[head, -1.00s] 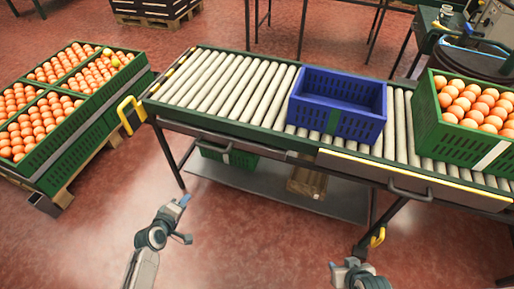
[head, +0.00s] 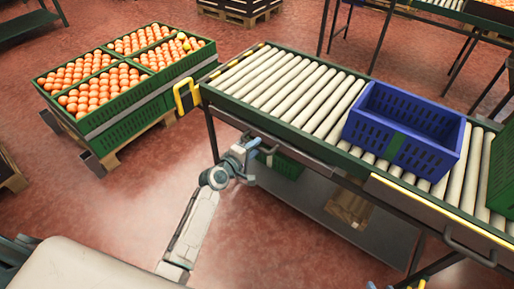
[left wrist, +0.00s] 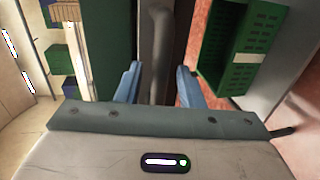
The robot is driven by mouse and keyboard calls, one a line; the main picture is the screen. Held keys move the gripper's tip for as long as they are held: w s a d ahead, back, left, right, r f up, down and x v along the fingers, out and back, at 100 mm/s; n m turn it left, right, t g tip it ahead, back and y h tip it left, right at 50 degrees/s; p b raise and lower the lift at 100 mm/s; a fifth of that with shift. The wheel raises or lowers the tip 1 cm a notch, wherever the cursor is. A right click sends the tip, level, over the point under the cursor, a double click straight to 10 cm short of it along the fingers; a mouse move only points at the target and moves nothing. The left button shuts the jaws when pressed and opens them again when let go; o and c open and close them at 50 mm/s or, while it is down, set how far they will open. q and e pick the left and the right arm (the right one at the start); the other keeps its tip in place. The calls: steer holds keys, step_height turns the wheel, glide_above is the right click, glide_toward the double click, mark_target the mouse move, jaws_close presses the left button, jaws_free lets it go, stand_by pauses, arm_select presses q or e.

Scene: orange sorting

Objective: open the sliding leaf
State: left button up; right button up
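The front of the roller conveyor has a grey left panel (head: 310,161) and a yellow-edged right panel (head: 430,213) with a bar handle (head: 468,250). I cannot tell for certain which is the sliding leaf. My left gripper (head: 262,150) is at the left panel, where it covers the handle. In the left wrist view, a dark handle bar (left wrist: 159,45) stands between the two blue fingers of the open gripper (left wrist: 158,85), with a visible gap on each side. Only a sliver of my right gripper (head: 372,286) shows at the bottom edge; its fingers are cut off.
A blue crate (head: 400,150) sits on the rollers, with a green crate (head: 502,175) at the right edge. Green crates of oranges (head: 140,110) stand on a pallet at left. A lower shelf (head: 310,205) lies under the conveyor. Red floor is open at left.

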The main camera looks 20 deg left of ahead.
arm_select(q)
steer(key=shift+x, duration=0.8)
jaws_close()
